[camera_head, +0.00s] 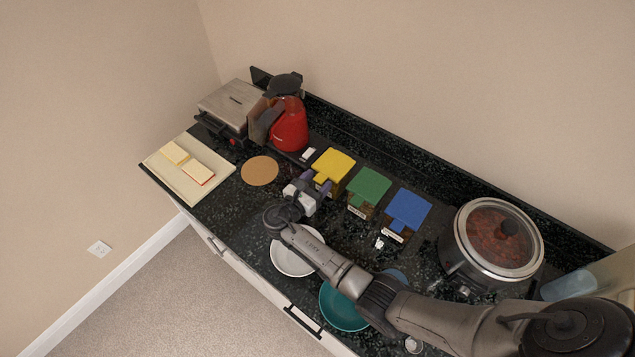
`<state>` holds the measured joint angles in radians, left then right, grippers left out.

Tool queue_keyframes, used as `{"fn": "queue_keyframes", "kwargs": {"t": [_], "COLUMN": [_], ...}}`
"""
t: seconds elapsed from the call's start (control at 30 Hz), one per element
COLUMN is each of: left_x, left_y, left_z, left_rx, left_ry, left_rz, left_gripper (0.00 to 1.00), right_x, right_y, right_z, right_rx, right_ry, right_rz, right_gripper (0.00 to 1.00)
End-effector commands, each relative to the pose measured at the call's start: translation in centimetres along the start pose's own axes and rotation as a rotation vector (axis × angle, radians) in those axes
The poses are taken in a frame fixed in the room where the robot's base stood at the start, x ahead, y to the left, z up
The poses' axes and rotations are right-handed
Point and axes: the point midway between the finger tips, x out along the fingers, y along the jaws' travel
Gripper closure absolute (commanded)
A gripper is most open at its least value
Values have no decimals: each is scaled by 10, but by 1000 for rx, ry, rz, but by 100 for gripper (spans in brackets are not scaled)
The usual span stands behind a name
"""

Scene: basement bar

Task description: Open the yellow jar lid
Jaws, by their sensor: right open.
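The yellow jar lid (334,163) is a square lid on the leftmost of three jars standing in a row on the dark counter. It looks closed. My right gripper (315,181) is at the near edge of this jar, its two fingers pointing at the lid's front. It is open, and I cannot tell whether the fingers touch the jar. The jar body is mostly hidden by the lid and the gripper. My left gripper is not in view.
A green-lidded jar (370,186) and a blue-lidded jar (408,208) stand just right. A red kettle (289,128) is behind left. A slow cooker (495,240) stands at right.

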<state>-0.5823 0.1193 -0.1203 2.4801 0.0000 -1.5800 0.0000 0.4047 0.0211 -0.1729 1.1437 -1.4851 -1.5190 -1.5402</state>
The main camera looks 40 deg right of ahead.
Motion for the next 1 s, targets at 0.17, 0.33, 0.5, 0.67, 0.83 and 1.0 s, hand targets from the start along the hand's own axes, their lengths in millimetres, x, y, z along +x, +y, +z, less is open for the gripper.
{"fn": "queue_keyframes", "kwargs": {"t": [0.17,0.33,0.5,0.67,0.83,1.0], "left_x": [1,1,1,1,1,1], "left_y": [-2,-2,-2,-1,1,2], "left_z": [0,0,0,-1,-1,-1], "left_rx": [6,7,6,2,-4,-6], "left_ry": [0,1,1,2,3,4], "left_rz": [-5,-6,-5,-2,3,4], "left_gripper": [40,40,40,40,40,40], "right_x": [5,5,5,4,4,4], "right_y": [0,0,0,0,0,0], "right_z": [0,0,0,0,0,0], "right_rx": [0,0,0,0,0,0], "right_ry": [-1,0,0,0,0,0], "right_rz": [0,0,0,0,0,0], "right_gripper": [40,40,50,65,82,98]}}
